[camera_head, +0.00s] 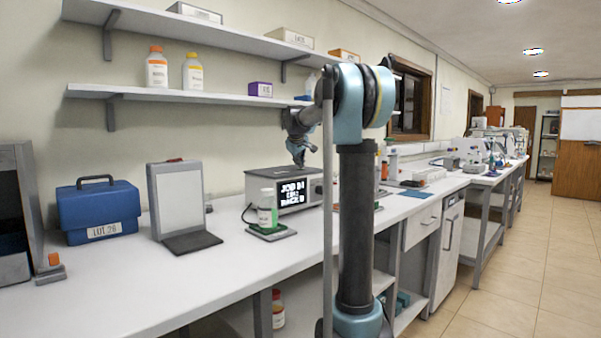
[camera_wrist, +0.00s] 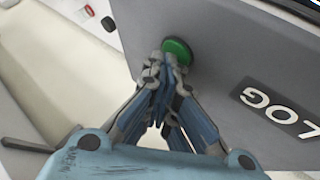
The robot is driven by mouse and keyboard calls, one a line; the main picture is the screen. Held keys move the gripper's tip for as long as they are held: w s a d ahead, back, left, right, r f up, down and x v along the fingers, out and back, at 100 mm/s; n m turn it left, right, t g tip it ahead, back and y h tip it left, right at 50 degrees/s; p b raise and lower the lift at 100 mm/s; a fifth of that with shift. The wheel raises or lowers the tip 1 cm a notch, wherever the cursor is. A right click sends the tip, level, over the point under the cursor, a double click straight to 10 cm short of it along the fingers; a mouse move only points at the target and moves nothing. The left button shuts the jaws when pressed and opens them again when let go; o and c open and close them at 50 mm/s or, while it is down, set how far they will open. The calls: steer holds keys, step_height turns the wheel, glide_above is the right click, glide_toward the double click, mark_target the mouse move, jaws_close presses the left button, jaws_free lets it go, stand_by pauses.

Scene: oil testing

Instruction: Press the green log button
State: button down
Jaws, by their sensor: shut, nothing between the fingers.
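The green log button (camera_wrist: 177,50) is a round disc on a grey panel (camera_wrist: 225,60), with a dark LOG label (camera_wrist: 284,108) to its right in the wrist view. My gripper (camera_wrist: 168,62) is shut and empty. Its fingertips lie over the lower edge of the button in the wrist view; whether they touch it I cannot tell. In the head view my gripper (camera_head: 299,160) points down over the top of the grey instrument (camera_head: 258,182), whose front screen shows white text. The button is not visible in the head view.
A bottle with green contents (camera_head: 267,210) stands on a small pad before the instrument. A grey upright panel (camera_head: 178,196) and a blue case (camera_head: 98,210) stand to the left. Shelves (camera_head: 200,95) hang above. The front of the white bench (camera_head: 200,285) is clear.

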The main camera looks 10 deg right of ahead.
steer(key=shift+r, duration=0.85)
steer(key=shift+r, duration=2.55)
steer(key=shift+s+a, duration=0.1)
